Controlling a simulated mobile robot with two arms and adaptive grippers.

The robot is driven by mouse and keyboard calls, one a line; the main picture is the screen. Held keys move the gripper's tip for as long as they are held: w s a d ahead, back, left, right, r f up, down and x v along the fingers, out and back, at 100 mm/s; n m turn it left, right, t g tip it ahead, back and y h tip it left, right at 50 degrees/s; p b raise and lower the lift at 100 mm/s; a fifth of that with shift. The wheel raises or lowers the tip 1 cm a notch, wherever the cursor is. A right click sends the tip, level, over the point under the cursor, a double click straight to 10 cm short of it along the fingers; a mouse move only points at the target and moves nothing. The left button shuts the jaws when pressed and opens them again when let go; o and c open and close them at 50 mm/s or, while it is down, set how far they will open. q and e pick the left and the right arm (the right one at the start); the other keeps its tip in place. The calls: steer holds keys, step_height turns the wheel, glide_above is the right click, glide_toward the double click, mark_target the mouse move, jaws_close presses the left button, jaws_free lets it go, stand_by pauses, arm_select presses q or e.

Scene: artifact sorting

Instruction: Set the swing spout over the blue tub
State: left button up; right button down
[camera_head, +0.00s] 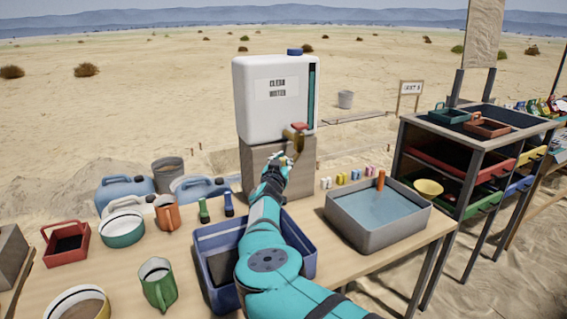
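The white clean-water tank (262,108) stands on a block behind the table. Its brown swing spout (293,138) sits low on the tank's right side, below a red part (300,126). My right gripper (291,154) is raised at the spout, its fingertips right beside or against it. I cannot tell whether the fingers are closed on it. The blue tub (207,262) stands on the table below, partly hidden by my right arm. A grey basin of water (354,232) stands to its right. My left gripper is not in view.
A green jug (158,284), an orange jug (167,213), a red caddy (66,243) and bowls stand on the left of the table. Small bottles (229,204) stand behind the blue tub. A shelf rack (440,150) with coloured trays is at the right.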

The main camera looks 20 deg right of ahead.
steer(key=shift+w+a+f, duration=0.15)
steer(key=shift+a+f, duration=0.15)
steer(key=shift+a, duration=0.15)
steer(key=shift+w+a+f, duration=0.15)
steer(key=shift+a+f, duration=0.1)
steer(key=shift+a, duration=0.2)
steer(key=c, duration=1.2)
jaws_free()
steer(key=shift+s+a+r, duration=0.15)
steer(key=shift+a+r, duration=0.25)
steer(key=shift+r, duration=0.1)
steer(key=shift+o, duration=0.2)
steer(key=shift+d, duration=0.45)
step_height(320, 180, up, 10)
steer(key=shift+f, duration=0.15)
